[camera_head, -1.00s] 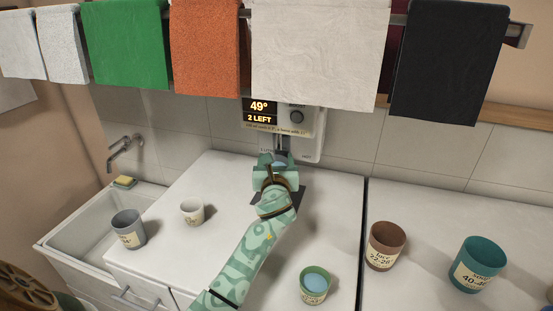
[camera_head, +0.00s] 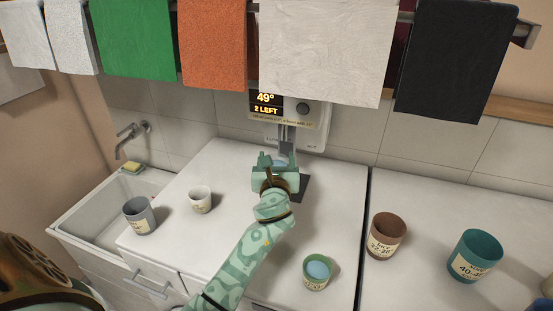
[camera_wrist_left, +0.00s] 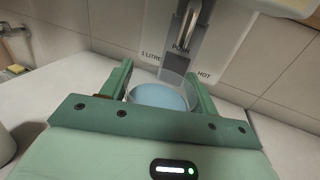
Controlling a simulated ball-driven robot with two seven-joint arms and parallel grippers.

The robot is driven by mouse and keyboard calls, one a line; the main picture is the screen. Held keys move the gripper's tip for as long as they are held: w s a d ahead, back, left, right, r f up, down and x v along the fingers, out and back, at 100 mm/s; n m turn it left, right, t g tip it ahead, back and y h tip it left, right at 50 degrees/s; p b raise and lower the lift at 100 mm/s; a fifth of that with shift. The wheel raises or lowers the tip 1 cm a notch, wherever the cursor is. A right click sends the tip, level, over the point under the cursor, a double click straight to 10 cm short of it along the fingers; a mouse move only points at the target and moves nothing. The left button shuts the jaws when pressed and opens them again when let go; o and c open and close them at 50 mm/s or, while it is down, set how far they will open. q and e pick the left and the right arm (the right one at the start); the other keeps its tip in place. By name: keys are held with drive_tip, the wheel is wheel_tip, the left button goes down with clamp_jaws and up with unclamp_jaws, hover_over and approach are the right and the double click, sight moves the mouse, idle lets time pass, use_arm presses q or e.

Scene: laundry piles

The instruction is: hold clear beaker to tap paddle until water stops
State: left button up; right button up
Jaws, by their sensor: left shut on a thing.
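My left gripper (camera_head: 279,160) is shut on the clear beaker (camera_head: 281,163), in front of the wall dispenser (camera_head: 300,125). In the left wrist view the beaker (camera_wrist_left: 160,98) sits between the two fingers and holds pale blue water. The metal tap (camera_wrist_left: 189,22) and the grey paddle marked PUSH (camera_wrist_left: 181,60) are just beyond and above its rim. I cannot tell whether beaker and paddle touch, and no stream of water is clear to see. The dispenser display (camera_head: 266,104) reads 49° and 2 LEFT. My right gripper is not in view.
A grey cup (camera_head: 139,218) and white cup (camera_head: 200,201) stand left, near the sink (camera_head: 85,235). A green cup with blue contents (camera_head: 317,272) stands in front. Brown (camera_head: 386,238) and teal (camera_head: 474,257) cups stand right. Towels (camera_head: 325,55) hang above the dispenser.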

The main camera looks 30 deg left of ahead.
use_arm(q)
drive_tip(key=s+d+p, duration=0.2)
drive_tip(key=s+p, duration=0.1)
drive_tip(key=s, duration=0.6)
drive_tip(key=shift+s+d, duration=0.15)
drive_tip(key=shift+s, duration=0.25)
